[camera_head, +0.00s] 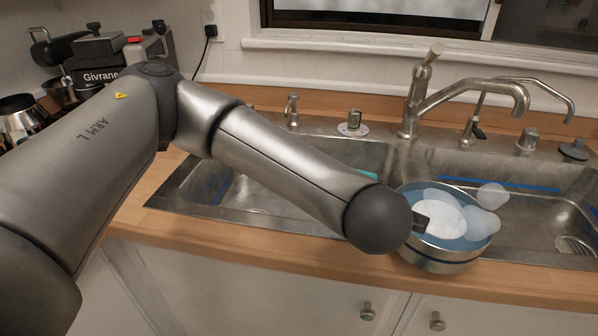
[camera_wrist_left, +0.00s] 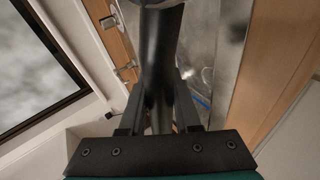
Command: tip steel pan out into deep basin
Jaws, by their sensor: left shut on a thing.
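The steel pan (camera_head: 438,262) is at the front rim of the sink, near the divider between the two basins. It looks roughly upright and holds bluish contents with several pale, translucent rounded pieces (camera_head: 440,215). My left gripper (camera_head: 422,222) is at the pan's left side, mostly hidden behind my wrist in the head view. In the left wrist view my left gripper (camera_wrist_left: 160,112) is shut on a dark handle (camera_wrist_left: 158,60). The right basin (camera_head: 540,212) and left basin (camera_head: 262,190) both show; I cannot tell which is deeper. My right gripper is not in view.
A tall faucet (camera_head: 425,95) and a smaller curved tap (camera_head: 475,115) stand behind the right basin. A wooden counter edge (camera_head: 300,264) runs along the front. A black and steel machine (camera_head: 100,60) stands at the back left. The right basin looks mostly clear.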

